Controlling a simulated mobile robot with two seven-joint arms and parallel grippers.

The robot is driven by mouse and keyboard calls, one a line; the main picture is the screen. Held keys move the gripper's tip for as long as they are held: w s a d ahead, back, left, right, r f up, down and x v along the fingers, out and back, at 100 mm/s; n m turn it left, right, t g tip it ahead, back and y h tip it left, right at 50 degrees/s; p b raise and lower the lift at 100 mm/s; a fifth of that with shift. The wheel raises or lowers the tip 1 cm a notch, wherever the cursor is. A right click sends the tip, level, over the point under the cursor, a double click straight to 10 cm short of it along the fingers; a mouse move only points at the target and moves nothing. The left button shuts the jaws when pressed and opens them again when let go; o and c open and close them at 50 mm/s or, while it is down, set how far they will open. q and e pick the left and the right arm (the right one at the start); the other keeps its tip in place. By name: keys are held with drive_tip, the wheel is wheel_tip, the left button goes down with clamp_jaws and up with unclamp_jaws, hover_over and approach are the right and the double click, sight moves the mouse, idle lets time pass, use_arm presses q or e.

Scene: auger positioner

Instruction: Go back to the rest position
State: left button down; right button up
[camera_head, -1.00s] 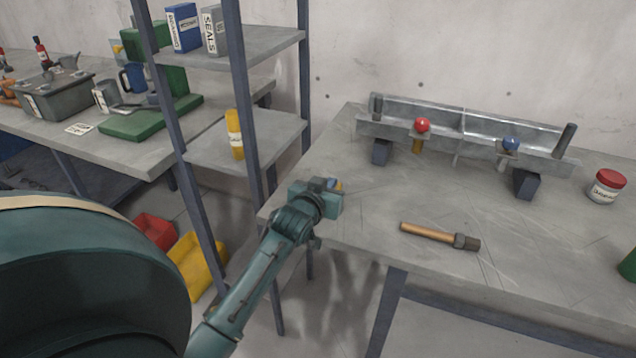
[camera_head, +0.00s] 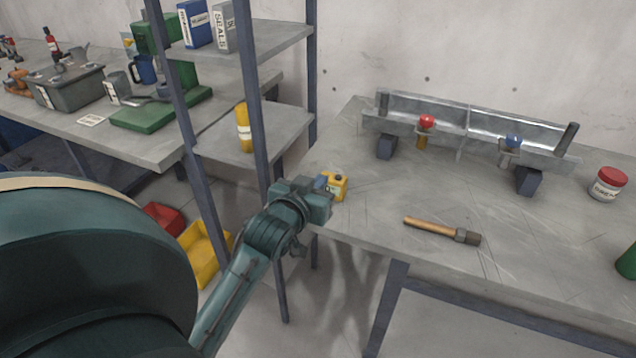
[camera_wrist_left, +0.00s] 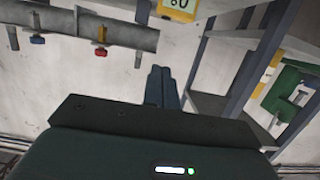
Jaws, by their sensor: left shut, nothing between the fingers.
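My left gripper (camera_head: 322,186) is at the left edge of the right-hand table in the head view, with the arm coming up from the lower left. In the left wrist view its fingers (camera_wrist_left: 161,74) are together with nothing between them. A small yellow container (camera_head: 337,187) stands on the table just beyond the gripper; I cannot tell from the head view if they touch. In the left wrist view the yellow container (camera_wrist_left: 178,8) is at the top edge, apart from the fingertips. My right gripper is not in view.
A metal trough (camera_head: 470,125) with a red knob (camera_head: 426,120) and a blue knob (camera_head: 513,141) stands on the table (camera_head: 370,215). A wooden-handled brush (camera_head: 440,230) lies in front. A red-lidded jar (camera_head: 608,184) is at right.

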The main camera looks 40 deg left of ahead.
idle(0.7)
use_arm(q)
drive_tip(key=s+d+f+m+g+h, duration=0.4)
drive_tip(key=s+d+f+m+h, duration=0.1)
drive_tip(key=s+d+f, duration=1.2)
wheel_tip(320, 180, down, 3)
drive_tip(key=shift+s+d+r+m+h, duration=0.2)
drive_tip(key=shift+d+m+h, duration=0.2)
drive_tip(key=shift+d+h, duration=0.55)
